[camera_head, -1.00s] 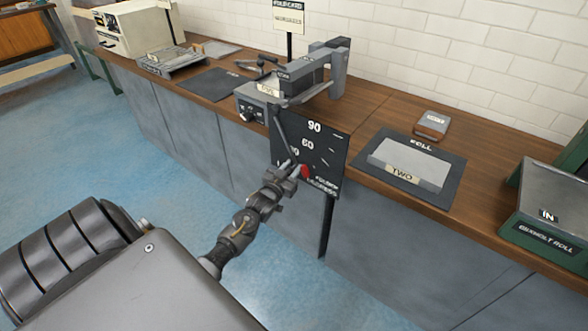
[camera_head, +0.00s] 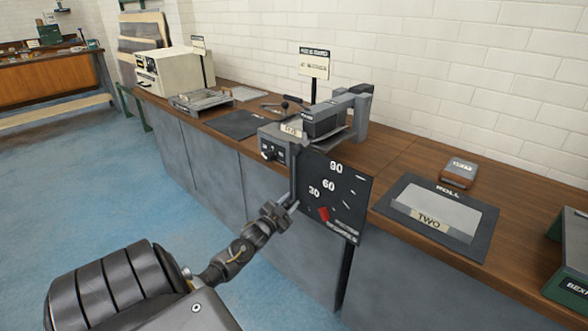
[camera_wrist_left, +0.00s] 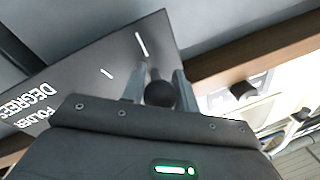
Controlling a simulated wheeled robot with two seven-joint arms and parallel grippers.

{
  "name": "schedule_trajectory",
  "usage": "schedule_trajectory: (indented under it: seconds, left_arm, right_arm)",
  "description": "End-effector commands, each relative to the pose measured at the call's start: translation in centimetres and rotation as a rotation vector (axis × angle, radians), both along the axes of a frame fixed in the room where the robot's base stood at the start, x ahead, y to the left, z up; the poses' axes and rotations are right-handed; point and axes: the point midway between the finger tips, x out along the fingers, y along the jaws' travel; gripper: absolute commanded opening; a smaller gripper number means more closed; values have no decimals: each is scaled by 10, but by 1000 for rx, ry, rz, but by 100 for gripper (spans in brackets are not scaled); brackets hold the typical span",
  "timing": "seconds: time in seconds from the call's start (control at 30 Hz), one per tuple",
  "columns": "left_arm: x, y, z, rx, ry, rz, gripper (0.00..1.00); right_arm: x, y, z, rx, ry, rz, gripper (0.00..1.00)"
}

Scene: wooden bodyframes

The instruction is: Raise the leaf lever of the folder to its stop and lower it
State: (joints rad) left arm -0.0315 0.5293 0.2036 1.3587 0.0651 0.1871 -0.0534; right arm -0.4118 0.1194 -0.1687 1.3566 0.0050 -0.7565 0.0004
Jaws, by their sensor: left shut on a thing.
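The folder (camera_head: 325,120) stands on the counter, a grey machine with a tag and a control box at its front left. Its dark degree board (camera_head: 345,190), marked 30, 60 and 90, hangs at the counter's front. The grey leaf lever (camera_head: 293,175) hangs almost straight down at the board's left edge. My left gripper (camera_head: 287,206) is shut on the lever's lower end. In the left wrist view a dark round knob (camera_wrist_left: 160,93) sits between the fingers (camera_wrist_left: 157,87). A red marker (camera_head: 323,213) shows low on the board, right of the gripper. My right gripper is out of view.
A ROLL mat with a plate labelled TWO (camera_head: 428,220) and a small box (camera_head: 460,172) lie right of the folder. A green-sided machine (camera_head: 570,260) stands farther right. A dark mat (camera_head: 238,124) lies left. Blue floor is clear in front.

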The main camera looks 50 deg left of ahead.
Motion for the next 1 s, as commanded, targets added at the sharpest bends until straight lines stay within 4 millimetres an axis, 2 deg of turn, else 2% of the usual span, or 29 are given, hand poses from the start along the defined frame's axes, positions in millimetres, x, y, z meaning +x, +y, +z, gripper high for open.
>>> schedule_trajectory:
  seconds: [0.43,0.47,0.6,0.87,1.0]
  left_arm:
    - [0,5,2,15,0,6,0]
    - [0,5,2,15,0,6,32]
    - [0,4,1,14,1,5,51]
    - [1,2,1,12,2,1,51]
    - [-9,0,-1,12,2,2,51]
  right_arm:
    - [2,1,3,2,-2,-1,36]
    - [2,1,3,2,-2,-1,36]
    - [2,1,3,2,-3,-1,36]
    - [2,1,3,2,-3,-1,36]
    - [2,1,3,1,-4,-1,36]
